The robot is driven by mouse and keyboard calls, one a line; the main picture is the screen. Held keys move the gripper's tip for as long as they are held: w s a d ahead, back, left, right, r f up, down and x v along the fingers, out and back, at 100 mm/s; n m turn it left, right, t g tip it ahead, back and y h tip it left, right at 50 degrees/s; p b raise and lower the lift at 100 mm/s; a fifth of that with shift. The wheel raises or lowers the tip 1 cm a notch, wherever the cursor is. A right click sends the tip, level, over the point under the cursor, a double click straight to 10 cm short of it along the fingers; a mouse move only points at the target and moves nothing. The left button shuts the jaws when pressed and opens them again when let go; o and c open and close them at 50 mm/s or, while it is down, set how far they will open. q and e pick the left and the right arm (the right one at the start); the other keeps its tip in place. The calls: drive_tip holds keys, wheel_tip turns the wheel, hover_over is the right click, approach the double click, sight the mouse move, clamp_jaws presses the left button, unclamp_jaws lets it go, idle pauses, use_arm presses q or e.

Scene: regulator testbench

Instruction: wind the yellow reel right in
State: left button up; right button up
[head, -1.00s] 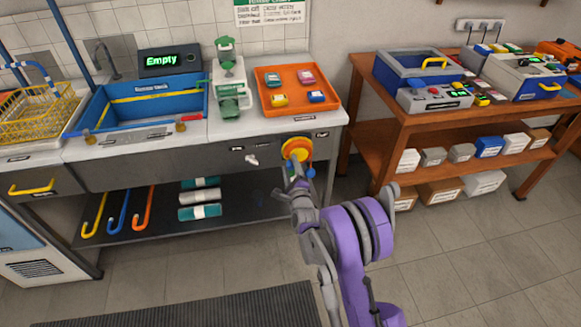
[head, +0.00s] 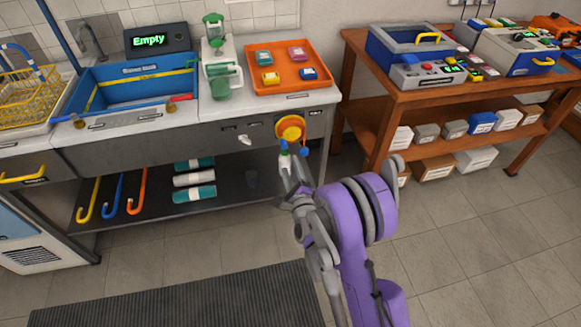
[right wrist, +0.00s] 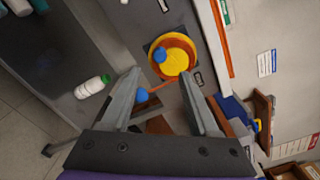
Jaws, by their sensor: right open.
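The yellow reel (head: 290,128) has an orange rim and sits on the front panel of the counter, near its right end. In the right wrist view the reel (right wrist: 176,62) shows face on, with a blue knob (right wrist: 160,55) on it. An orange cord runs from it to a blue ball (right wrist: 143,95), which appears between my fingers; I cannot tell its depth. My right gripper (head: 295,172) is just below the reel in the head view. In the wrist view its fingers (right wrist: 160,80) are apart and hold nothing. My left gripper is not in view.
A white bottle with a green cap (right wrist: 93,87) is left of the fingers in the wrist view. A white lever (head: 245,139) is on the panel left of the reel. An orange tray (head: 258,85) lies above on the counter. A wooden bench (head: 400,95) stands at right.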

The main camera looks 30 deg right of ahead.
sight(285, 147)
drive_tip(key=w+d+n+b, duration=0.1)
drive_tip(key=w+n, duration=0.2)
drive_tip(key=n, duration=0.6)
drive_tip(key=w+n+b, duration=0.1)
drive_tip(key=w+n, duration=0.3)
drive_tip(key=n, duration=0.6)
drive_tip(key=w+d+n+b, duration=0.1)
drive_tip(key=w+n+b, duration=0.1)
drive_tip(key=n, duration=0.7)
drive_tip(key=shift+w+d+n, duration=0.3)
drive_tip(key=shift+w+n, duration=0.1)
drive_tip(key=shift+w, duration=0.3)
clamp_jaws()
